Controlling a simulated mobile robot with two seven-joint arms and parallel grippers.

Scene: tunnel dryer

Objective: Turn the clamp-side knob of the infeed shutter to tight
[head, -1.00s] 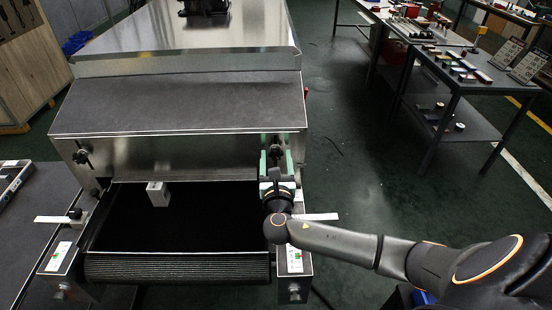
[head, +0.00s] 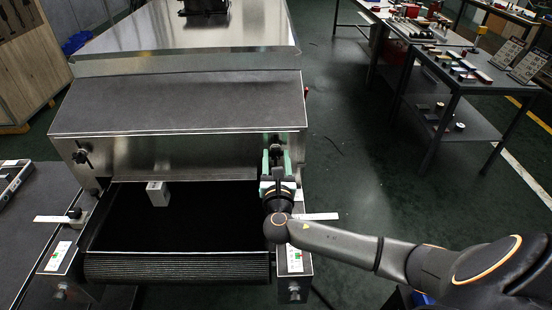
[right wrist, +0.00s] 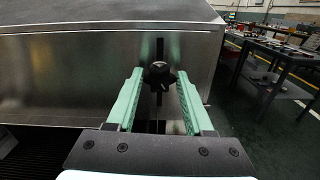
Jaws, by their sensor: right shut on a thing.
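The infeed shutter (head: 185,157) is a bright steel plate across the dryer's mouth, under the grey hood. A black knob (right wrist: 158,74) sits at its right end, on a dark vertical slot. My right gripper (head: 276,152) has its pale green fingers on either side of this knob and is shut on it. In the right wrist view the knob shows between the fingertips. A second black knob (head: 82,156) is at the shutter's left end, with nothing near it. I cannot read any mark telling which knob is clamp-side. My left gripper is not in view.
A dark conveyor belt (head: 130,220) runs out below the shutter, with a small light block (head: 157,193) on it. Side rails carry label plates (head: 294,259). A table with tools (head: 470,75) stands at the right. The floor between is clear.

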